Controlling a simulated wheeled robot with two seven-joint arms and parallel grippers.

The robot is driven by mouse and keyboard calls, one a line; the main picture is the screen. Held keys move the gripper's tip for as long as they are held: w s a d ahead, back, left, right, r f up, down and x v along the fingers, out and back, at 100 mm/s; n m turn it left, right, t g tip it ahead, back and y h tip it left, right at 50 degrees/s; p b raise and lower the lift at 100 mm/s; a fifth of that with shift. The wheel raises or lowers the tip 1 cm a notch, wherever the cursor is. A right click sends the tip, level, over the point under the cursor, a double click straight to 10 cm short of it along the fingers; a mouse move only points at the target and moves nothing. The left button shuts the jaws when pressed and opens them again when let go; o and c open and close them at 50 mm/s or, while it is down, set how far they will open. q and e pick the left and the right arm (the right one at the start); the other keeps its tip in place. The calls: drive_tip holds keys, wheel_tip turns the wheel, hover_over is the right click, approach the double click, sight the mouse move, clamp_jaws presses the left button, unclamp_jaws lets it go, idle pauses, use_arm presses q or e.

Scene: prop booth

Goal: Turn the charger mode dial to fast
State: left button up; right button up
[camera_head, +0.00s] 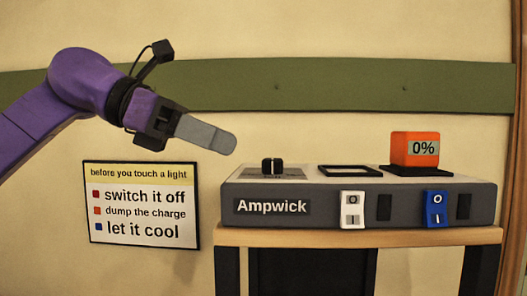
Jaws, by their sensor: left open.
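The charger (300,220) is a grey box labelled Ampwick on a wooden-topped stand. A small black dial (272,166) stands on a plate at the left of its top; its mode markings are too small to read. My left gripper (228,144) comes in from the left, above and left of the dial, and apart from it. Its fingers are open, seen side-on so they overlap, with nothing visible between them. My right gripper is out of view.
An orange block (415,147) reading 0% sits on a black pad at the charger's right. An empty black frame (349,171) lies mid-top. The front has a white switch (352,209) and a blue switch (435,209). A warning sign (141,205) hangs on the wall.

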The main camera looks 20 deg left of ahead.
sight(267, 159)
use_arm(q)
drive_tip(key=d, duration=0.2)
drive_tip(key=d+p, duration=0.1)
drive_tip(key=d, duration=0.1)
drive_tip(key=shift+w+f, duration=0.15)
drive_tip(key=shift+f, duration=0.25)
drive_tip(key=w, duration=0.1)
drive_tip(key=w+d+f, duration=0.2)
drive_tip(key=shift+w+d, duration=0.15)
drive_tip(key=shift+w, duration=0.25)
drive_tip(key=shift+s+r, duration=0.1)
drive_tip(key=shift+s, duration=0.3)
drive_tip(key=shift+s+a+r, duration=0.1)
drive_tip(key=shift+s+a, duration=0.1)
drive_tip(key=shift+s, duration=0.1)
drive_tip(key=shift+c, duration=0.7)
drive_tip(key=shift+s, duration=0.1)
drive_tip(key=c, duration=0.5)
drive_tip(key=shift+w+a, duration=0.1)
drive_tip(key=shift+w, duration=0.2)
drive_tip(key=c, duration=0.4)
drive_tip(key=shift+s, duration=0.1)
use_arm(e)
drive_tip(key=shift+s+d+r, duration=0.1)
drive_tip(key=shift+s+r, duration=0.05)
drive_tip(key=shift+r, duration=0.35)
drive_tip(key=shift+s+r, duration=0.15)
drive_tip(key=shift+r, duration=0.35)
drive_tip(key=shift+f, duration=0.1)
